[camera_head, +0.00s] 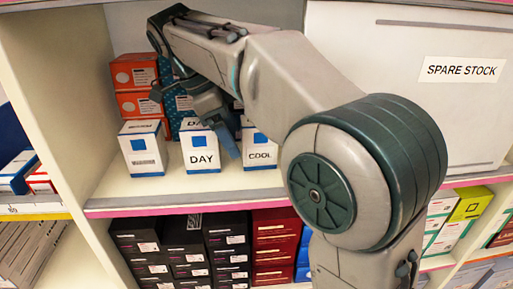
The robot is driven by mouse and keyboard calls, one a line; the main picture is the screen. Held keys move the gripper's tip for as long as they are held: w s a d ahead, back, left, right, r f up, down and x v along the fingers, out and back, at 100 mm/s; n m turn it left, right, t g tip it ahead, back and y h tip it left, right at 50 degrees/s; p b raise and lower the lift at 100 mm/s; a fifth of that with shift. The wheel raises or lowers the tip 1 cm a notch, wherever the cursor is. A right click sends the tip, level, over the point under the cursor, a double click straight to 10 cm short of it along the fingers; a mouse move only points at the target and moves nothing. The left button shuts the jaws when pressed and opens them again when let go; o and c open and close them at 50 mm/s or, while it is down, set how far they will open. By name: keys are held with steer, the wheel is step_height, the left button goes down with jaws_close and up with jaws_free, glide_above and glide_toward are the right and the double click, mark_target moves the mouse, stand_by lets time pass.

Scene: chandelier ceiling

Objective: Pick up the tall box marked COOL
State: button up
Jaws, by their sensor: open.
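The tall white box marked COOL (260,152) stands upright on the shelf, white with a blue base band. My arm hides part of its right side and top. My gripper (194,124) reaches into the shelf bay from above. Its jaws are open, with one finger at the left near the orange boxes and the other in front of the gap between the DAY box and the COOL box. The COOL box is to the right of the gripper and not between its fingers. Whether a finger touches any box cannot be told.
A white box marked DAY (202,158) stands left of the COOL box, with a barcoded white box (144,158) further left. Orange boxes (136,104) and teal boxes are behind. A SPARE STOCK panel (440,105) closes off the right.

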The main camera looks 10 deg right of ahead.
mark_target(259, 142)
steer(key=d, duration=0.2)
steer(key=shift+d+b, duration=0.3)
steer(key=shift+d, duration=0.1)
steer(key=d+b, duration=0.1)
steer(key=d, duration=0.3)
steer(key=shift+d+f+b, duration=0.2)
steer(key=shift+d+b, duration=0.2)
steer(key=shift+f+b, duration=0.4)
steer(key=shift+f, duration=0.05)
steer(key=shift+r, duration=0.1)
steer(key=c, duration=1.1)
